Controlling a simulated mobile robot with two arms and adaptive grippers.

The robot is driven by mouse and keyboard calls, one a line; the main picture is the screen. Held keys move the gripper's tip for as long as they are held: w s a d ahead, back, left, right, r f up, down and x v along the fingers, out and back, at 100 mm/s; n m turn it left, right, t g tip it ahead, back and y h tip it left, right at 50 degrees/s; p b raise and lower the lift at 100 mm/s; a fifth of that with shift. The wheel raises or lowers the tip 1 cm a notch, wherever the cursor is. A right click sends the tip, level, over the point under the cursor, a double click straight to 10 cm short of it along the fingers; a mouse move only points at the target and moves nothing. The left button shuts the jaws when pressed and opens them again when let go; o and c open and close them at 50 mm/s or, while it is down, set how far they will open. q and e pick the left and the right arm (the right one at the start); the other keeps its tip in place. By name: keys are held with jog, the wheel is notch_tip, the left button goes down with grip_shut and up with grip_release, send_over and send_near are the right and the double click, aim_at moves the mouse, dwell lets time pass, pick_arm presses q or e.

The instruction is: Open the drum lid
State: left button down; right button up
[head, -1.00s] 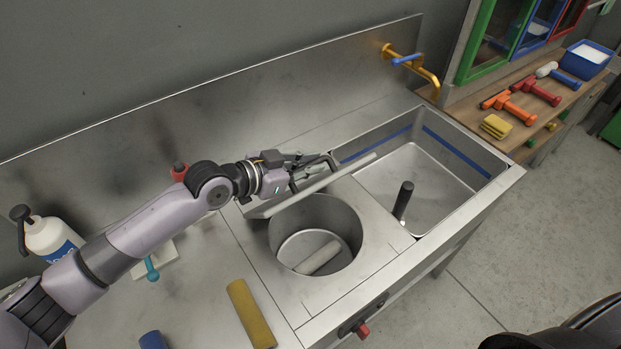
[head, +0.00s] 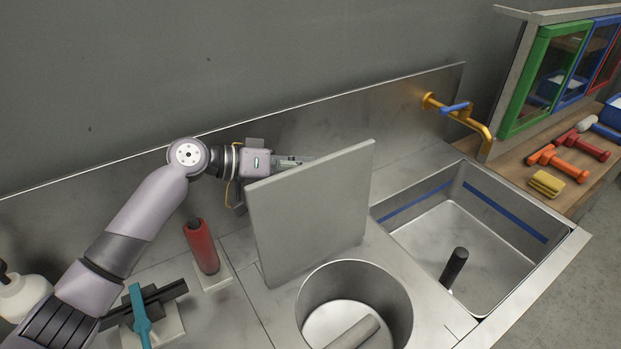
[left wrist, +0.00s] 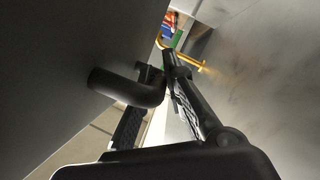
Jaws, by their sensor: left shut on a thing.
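The drum lid (head: 312,212) is a flat grey square plate standing steeply raised on edge behind the round drum opening (head: 322,292). The drum is uncovered, and a pale cylinder (head: 354,333) lies inside it. My left gripper (head: 292,161) is behind the lid's upper edge, its fingers partly hidden by the lid. In the left wrist view, the lid's black bent handle (left wrist: 125,87) reaches from the plate to the fingers (left wrist: 160,75), which are shut on it. My right gripper is not in view.
The back wall panel is close behind my arm.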

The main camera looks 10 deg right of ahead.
pick_arm(q)
jog(key=shift+w+a+f, duration=0.1)
jog(key=shift+w+f, duration=0.05)
jog(key=shift+w, duration=0.1)
jog(key=c, duration=1.9)
grip_release()
jog(key=v, duration=1.2)
jog(key=shift+w, duration=0.1)
